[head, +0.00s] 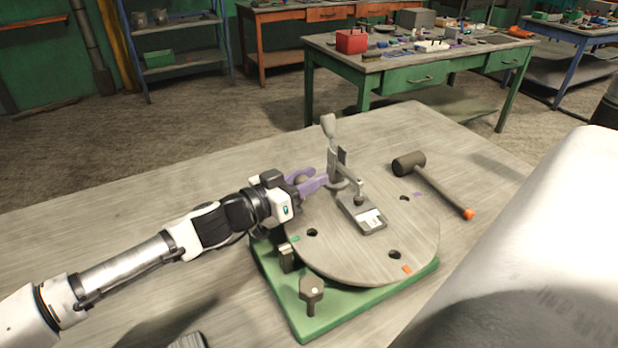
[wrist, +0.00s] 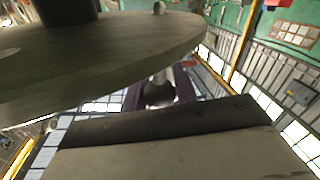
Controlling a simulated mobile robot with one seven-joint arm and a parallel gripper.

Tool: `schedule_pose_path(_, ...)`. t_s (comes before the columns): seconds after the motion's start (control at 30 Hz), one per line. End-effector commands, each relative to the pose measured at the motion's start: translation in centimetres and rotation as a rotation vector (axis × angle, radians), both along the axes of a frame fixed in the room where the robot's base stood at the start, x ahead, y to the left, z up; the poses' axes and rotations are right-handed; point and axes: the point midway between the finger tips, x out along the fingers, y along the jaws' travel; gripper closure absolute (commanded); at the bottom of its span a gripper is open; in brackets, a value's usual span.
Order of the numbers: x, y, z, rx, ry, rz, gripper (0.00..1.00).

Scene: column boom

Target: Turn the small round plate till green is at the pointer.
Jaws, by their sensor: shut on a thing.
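The round grey plate (head: 340,250) lies on a green base (head: 333,318). Its rim carries a green mark (head: 295,238) at the left, an orange mark (head: 406,268) at the front right and a purple mark (head: 417,194) at the back right. A small dark block (head: 287,259), which looks like the pointer, stands by the rim close to the green mark; exact alignment is unclear. My gripper (head: 312,181), with purple fingers, is at the plate's back left, shut on a grey knob (wrist: 158,92). The fingers partly hide the knob. The plate (wrist: 110,55) fills the wrist view's upper left.
A toggle clamp (head: 360,205) stands on the plate with its handle up, close to my fingers. A dark knob on a post (head: 312,292) rises at the base's front corner. A mallet (head: 435,185) lies to the right. The bench at the back left is clear.

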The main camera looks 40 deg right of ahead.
Motion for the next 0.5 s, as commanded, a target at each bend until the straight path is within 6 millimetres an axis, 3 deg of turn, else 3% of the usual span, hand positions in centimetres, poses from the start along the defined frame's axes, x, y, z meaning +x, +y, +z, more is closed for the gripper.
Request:
schedule_pose_path(0.43,-0.23,0.64,0.01,0.0,0.0,0.057,1.0)
schedule_pose_path(0.47,-0.23,0.64,0.01,0.0,0.0,0.057,0.7)
schedule_pose_path(0.5,-0.23,0.64,0.01,0.0,0.0,0.057,0.65)
